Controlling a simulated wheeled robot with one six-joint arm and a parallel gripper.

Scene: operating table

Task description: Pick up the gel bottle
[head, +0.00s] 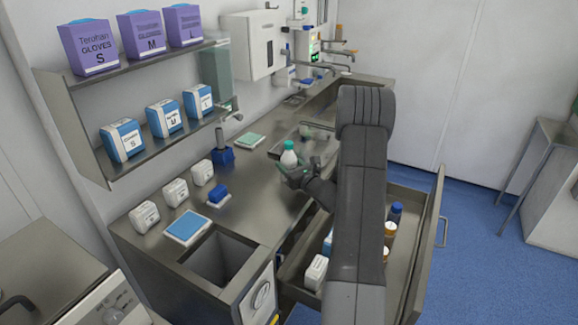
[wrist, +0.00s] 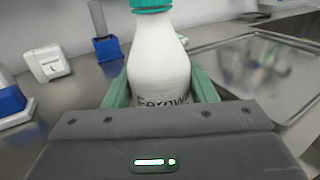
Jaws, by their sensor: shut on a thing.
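The gel bottle is a white bottle (wrist: 158,62) with a teal cap and dark lettering on its front. In the wrist view it stands upright between the green fingers of my gripper (wrist: 160,95), which are shut on its sides. The head view shows the bottle (head: 289,155) over the steel counter (head: 250,180), held by my gripper (head: 297,172). My arm hides part of the counter and drawer. I cannot tell whether the bottle's base touches the counter.
An open drawer (head: 408,262) below the counter holds several bottles and boxes. A blue stand (head: 222,155), small white boxes (head: 175,192) and a square opening (head: 222,258) are on the left of the counter. A sink lies behind my gripper.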

